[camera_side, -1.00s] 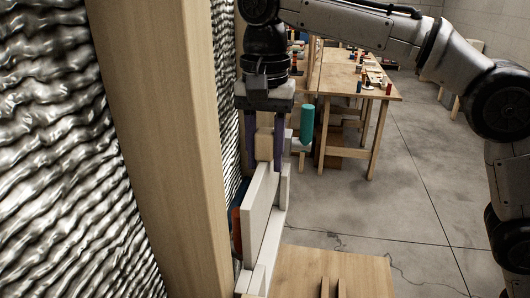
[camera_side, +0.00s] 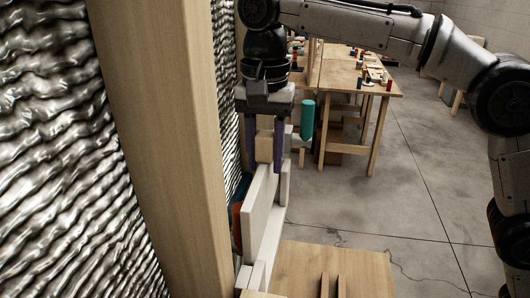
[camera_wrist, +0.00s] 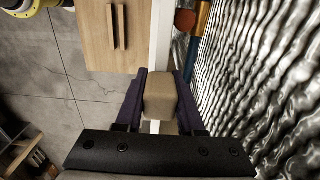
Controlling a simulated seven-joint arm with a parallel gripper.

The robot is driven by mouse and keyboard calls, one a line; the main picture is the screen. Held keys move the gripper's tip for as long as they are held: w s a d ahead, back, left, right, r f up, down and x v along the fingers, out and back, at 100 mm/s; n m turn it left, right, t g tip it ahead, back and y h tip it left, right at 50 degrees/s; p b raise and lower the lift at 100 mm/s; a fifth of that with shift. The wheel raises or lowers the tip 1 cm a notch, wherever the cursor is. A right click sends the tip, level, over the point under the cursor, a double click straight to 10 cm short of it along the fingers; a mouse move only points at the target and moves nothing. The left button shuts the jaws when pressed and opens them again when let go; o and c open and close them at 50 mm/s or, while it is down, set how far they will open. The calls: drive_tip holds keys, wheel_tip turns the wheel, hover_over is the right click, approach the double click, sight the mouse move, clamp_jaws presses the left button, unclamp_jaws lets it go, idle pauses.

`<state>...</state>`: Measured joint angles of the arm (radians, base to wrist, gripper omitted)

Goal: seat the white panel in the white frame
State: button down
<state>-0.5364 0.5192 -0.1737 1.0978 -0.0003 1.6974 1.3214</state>
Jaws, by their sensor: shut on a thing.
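The white panel (camera_side: 256,208) stands upright and edge-on in the side view, with a wooden block-shaped grip (camera_side: 264,148) at its top. My gripper (camera_side: 265,165) points down, its two purple fingers shut on either side of this grip. The grip also shows between the fingers in the wrist view (camera_wrist: 161,98). The white frame (camera_side: 283,190) stands just right of and behind the panel, with parts showing below it. The panel overlaps the frame in the side view; I cannot tell whether its edges are inside the frame.
A wooden post (camera_side: 165,140) and crinkled foil wall (camera_side: 60,160) stand close on the left. An orange and blue part (camera_side: 237,215) sits behind the panel. A wooden cabinet (camera_side: 330,268) is at lower right. A teal cylinder (camera_side: 307,120) is beyond the gripper. Open floor lies right.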

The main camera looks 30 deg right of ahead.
sight(265, 133)
drive_tip(key=shift+f, duration=3.5)
idle(1.9)
idle(0.3)
drive_tip(key=shift+c, duration=2.2)
unclamp_jaws()
drive_tip(key=shift+f, duration=0.1)
wheel_tip(265, 133, up, 12)
